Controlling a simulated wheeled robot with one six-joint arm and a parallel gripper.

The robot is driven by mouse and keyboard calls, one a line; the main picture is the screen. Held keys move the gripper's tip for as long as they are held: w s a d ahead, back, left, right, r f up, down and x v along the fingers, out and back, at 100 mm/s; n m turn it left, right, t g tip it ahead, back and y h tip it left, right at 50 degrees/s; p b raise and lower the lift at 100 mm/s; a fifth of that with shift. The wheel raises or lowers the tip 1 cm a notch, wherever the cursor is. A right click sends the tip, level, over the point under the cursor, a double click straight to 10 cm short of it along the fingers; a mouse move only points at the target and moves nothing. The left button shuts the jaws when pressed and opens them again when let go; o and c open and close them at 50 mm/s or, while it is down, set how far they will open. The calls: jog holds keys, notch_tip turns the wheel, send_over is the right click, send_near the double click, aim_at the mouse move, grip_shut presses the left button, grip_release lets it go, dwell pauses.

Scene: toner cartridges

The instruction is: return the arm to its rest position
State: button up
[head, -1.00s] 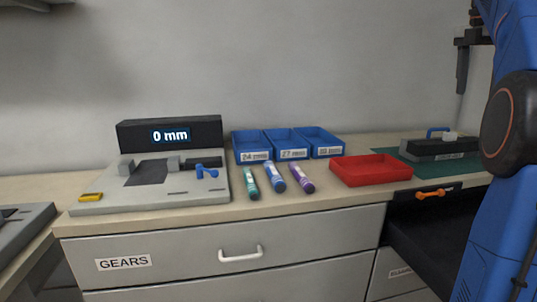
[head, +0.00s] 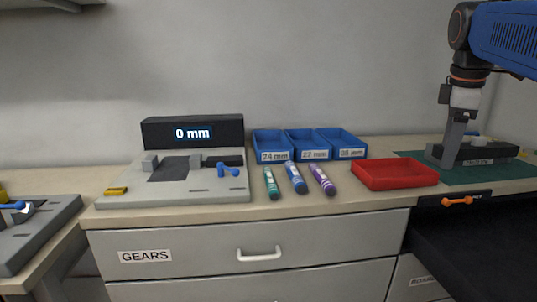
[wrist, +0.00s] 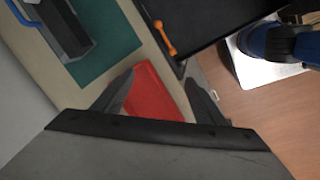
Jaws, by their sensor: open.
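My gripper (head: 449,155) hangs from my arm at the right of the head view, pointing down, in front of the dark device on the green mat. In the wrist view my gripper (wrist: 160,80) has its two fingers spread apart with nothing between them. The red tray (wrist: 152,90) shows beyond the fingers, lower down; I cannot tell the exact height gap. In the head view the red tray (head: 395,174) looks empty and lies left of my gripper.
Teal (head: 270,183), blue (head: 294,178) and purple (head: 321,180) cartridges lie before three labelled blue bins (head: 308,145). A gauge reading 0 mm (head: 192,133) stands left.

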jog(key=s+a+f+m, duration=0.3)
jog(key=s+a+f, duration=0.2)
jog(key=f, duration=0.4)
jog(key=s+a+f+m+t+y, duration=0.1)
jog(key=s+a+f+m, duration=0.3)
jog(key=f, duration=0.6)
jog(key=s+a+f+m+t, duration=0.1)
jog(key=s+a+f+m, duration=0.2)
jog(key=s+a+f, duration=0.3)
notch_tip(320, 180, down, 4)
jog(key=shift+s+a+f+m+y, duration=0.15)
jog(key=shift+s+m+y, duration=0.25)
jog(key=shift+s, duration=0.35)
jog(key=shift+c, duration=0.6)
